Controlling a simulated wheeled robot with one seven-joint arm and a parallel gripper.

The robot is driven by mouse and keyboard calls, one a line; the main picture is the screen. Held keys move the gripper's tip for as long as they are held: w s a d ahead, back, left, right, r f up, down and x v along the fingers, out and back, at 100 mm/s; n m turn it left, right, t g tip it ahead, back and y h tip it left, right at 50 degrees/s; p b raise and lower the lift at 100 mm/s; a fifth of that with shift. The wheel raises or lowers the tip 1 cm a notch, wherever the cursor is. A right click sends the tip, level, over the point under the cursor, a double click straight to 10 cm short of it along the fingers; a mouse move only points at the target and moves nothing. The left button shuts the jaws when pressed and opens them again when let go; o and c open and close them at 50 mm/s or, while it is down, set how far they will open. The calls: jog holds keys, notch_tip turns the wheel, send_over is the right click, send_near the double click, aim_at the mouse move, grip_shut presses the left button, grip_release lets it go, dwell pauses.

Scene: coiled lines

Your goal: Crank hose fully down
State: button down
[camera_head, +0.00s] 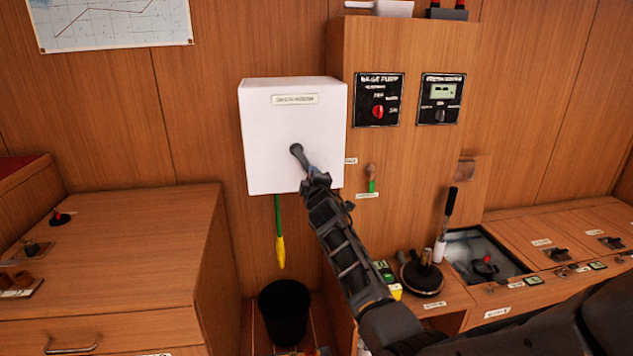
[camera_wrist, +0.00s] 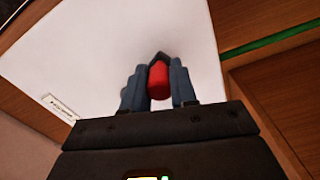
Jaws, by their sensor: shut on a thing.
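A white box (camera_head: 265,135) with a label is fixed to the wood wall and carries a dark crank arm (camera_head: 297,152) on its front. A green hose (camera_head: 278,215) with a yellow nozzle (camera_head: 281,252) hangs from the box's underside. My gripper (camera_head: 314,180) is at the lower end of the crank, in front of the box's lower right. In the wrist view my gripper (camera_wrist: 159,92) is shut on a red crank knob (camera_wrist: 159,80), with the white box (camera_wrist: 100,50) behind. The knob is hidden by my gripper in the head view.
A black bucket (camera_head: 284,310) stands below the nozzle. A wooden cabinet (camera_head: 110,265) is at left. A panel with a red knob (camera_head: 378,111) is right of the box. A black-handled lever (camera_head: 447,215) stands on the counter at right.

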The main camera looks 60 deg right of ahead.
jog(key=s+n+p, duration=0.1)
jog(key=p, duration=0.1)
jog(key=s+d+r+n+p, duration=0.1)
jog(key=n, duration=0.1)
jog(key=shift+d+r+n+p, duration=0.3)
jog(key=shift+p, duration=0.05)
jog(key=shift+s+d+r+n+p, duration=0.25)
jog(key=shift+r+n+p, duration=0.15)
jog(key=shift+n+p, duration=0.4)
jog(key=shift+s+d+r+n+p, duration=0.2)
jog(key=shift+r+n+p, duration=0.2)
jog(key=shift+n+p, duration=0.35)
jog(key=c, duration=0.9)
grip_release()
jog(key=shift+r, duration=0.15)
jog(key=shift+w+a, duration=0.1)
jog(key=shift+n, duration=0.25)
jog(key=p+v, duration=0.2)
jog(key=v, duration=0.5)
jog(key=shift+s+a+r, duration=0.1)
jog(key=shift+s+a, duration=0.15)
jog(key=shift+a, duration=0.05)
